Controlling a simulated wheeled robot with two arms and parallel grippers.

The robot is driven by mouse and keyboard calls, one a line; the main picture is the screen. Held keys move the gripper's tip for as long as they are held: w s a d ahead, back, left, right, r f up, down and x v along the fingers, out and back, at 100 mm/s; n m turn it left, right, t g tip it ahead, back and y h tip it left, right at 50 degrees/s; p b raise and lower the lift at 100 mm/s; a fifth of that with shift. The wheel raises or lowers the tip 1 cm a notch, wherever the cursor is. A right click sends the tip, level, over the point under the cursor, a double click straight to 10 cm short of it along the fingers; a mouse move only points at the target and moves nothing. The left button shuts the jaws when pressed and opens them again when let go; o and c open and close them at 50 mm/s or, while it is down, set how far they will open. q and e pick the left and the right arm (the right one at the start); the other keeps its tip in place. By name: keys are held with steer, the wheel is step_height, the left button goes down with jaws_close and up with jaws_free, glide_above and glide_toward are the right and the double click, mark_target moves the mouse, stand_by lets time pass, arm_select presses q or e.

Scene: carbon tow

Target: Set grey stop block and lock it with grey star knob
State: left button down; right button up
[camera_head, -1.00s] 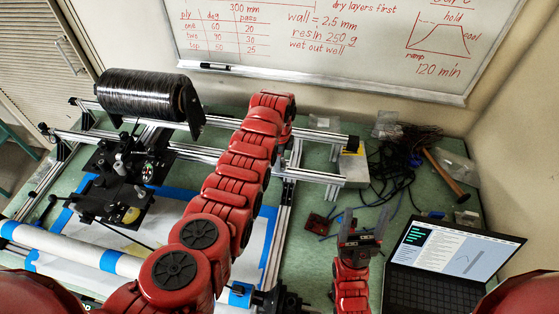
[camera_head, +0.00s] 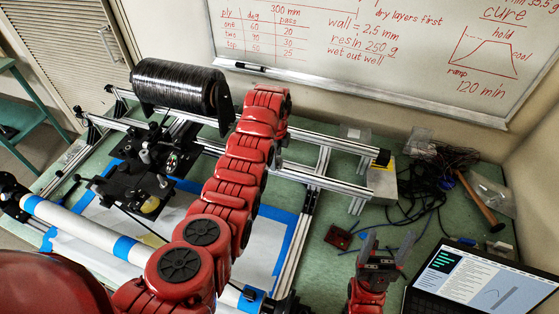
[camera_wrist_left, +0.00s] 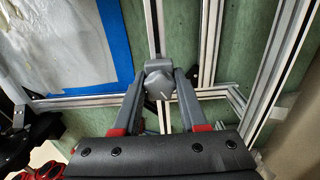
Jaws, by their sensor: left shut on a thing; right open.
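My left gripper (camera_wrist_left: 160,75) is shut on a grey, lobed piece that looks like the grey star knob (camera_wrist_left: 158,84). In the left wrist view it lies over or on a silver rail (camera_wrist_left: 154,25); I cannot tell whether it touches. In the head view, my red left arm reaches over the winding frame and hides most of its gripper. I cannot make out the grey stop block as a separate part; it may be hidden under the knob. My right gripper (camera_head: 381,249) is open and empty over the green bench, left of the laptop.
A black tow spool (camera_head: 180,85) sits at the back left of the rails. A black carriage (camera_head: 150,170) and white tube (camera_head: 85,228) lie in front. A laptop (camera_head: 470,280), hammer (camera_head: 480,200) and cables (camera_head: 420,190) occupy the right side.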

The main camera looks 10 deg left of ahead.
arm_select(q)
steer(key=shift+c, duration=2.2)
jaws_free()
steer(key=shift+r+b, duration=0.45)
steer(key=shift+r, duration=0.1)
step_height(320, 180, up, 4)
steer(key=shift+w, duration=0.1)
step_height(320, 180, up, 12)
steer(key=p, duration=0.5)
steer(key=shift+r, duration=0.2)
steer(key=shift+f, duration=0.1)
